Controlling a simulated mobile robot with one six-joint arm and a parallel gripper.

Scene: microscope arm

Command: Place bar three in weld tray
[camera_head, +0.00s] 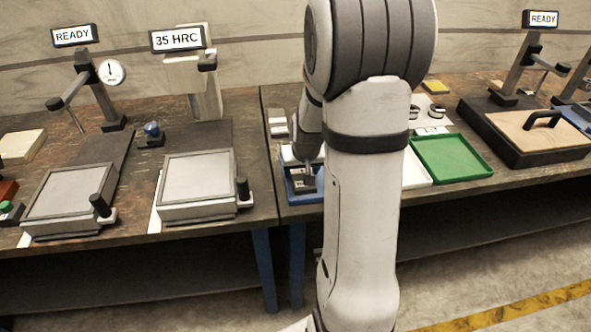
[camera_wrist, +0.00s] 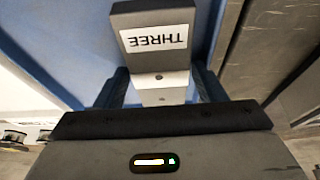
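Bar three (camera_wrist: 158,82) shows in the wrist view as a pale metal bar with a dark end plate. The plate carries a white label reading THREE, upside down in the picture. My gripper (camera_wrist: 160,84) has one dark finger on each side of the pale part, very close to it. I cannot tell whether the fingers press on it. Bar and fingers are over a blue tray (camera_wrist: 60,45). In the head view my gripper (camera_head: 303,180) points down into the small blue tray (camera_head: 290,192), partly hidden by my arm. No tray label for weld is readable.
A green tray (camera_head: 487,173) stands right of my arm, beside a white tray (camera_head: 415,170) partly hidden by it. A hardness tester (camera_head: 195,180) reading 35 HRC stands left. A dark fixture with a handled board (camera_head: 545,135) stands right.

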